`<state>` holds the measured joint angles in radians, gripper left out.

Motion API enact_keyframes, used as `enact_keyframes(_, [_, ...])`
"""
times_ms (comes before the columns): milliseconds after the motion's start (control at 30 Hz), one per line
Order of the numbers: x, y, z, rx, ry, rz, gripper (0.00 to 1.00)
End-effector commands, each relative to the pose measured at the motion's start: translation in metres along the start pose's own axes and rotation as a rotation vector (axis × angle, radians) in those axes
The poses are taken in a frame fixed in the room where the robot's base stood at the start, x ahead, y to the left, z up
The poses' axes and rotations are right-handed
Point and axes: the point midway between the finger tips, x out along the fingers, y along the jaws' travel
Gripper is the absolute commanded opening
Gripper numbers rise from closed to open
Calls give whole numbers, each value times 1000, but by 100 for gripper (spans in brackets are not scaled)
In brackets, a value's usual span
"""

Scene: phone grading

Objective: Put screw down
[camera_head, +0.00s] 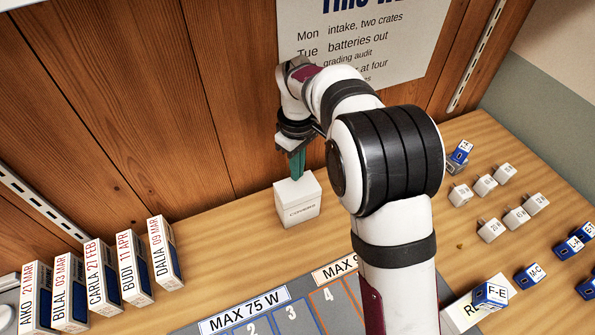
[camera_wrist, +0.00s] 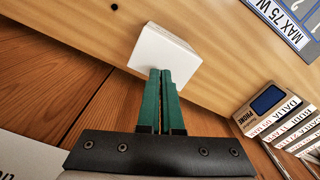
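I see no screw in either view; if a tiny one is between my fingertips, it is hidden or too small to tell. My gripper (camera_head: 297,170) points down with its green fingers just above a white box (camera_head: 297,204) with small dark lettering on its front. In the wrist view the two green fingers (camera_wrist: 166,74) lie nearly side by side, with only a thin gap between them. Their tips overlap the near edge of the white box (camera_wrist: 165,50) in that view. I cannot tell whether they touch it.
Upright labelled phone boxes (camera_head: 132,268) stand in a row at the left. A grey mat (camera_head: 282,320) with numbered slots lies in front. White plugs and blue-labelled blocks (camera_head: 530,276) are at the right. The wooden wall (camera_head: 140,100) is close behind my gripper.

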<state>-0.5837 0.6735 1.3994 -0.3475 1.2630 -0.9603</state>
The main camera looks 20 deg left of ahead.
Motion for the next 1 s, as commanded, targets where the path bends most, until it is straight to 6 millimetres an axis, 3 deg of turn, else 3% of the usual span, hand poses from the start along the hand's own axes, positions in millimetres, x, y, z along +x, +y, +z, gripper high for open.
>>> enact_keyframes(100, [15,0,0,0,0,-1,0])
enact_keyframes(433, [19,0,0,0,1,0,0])
enact_keyframes(600, [18,0,0,0,1,0,31])
enact_keyframes(867, [18,0,0,0,1,0,32])
enact_keyframes(1000, [1,1,0,-1,4,3,32])
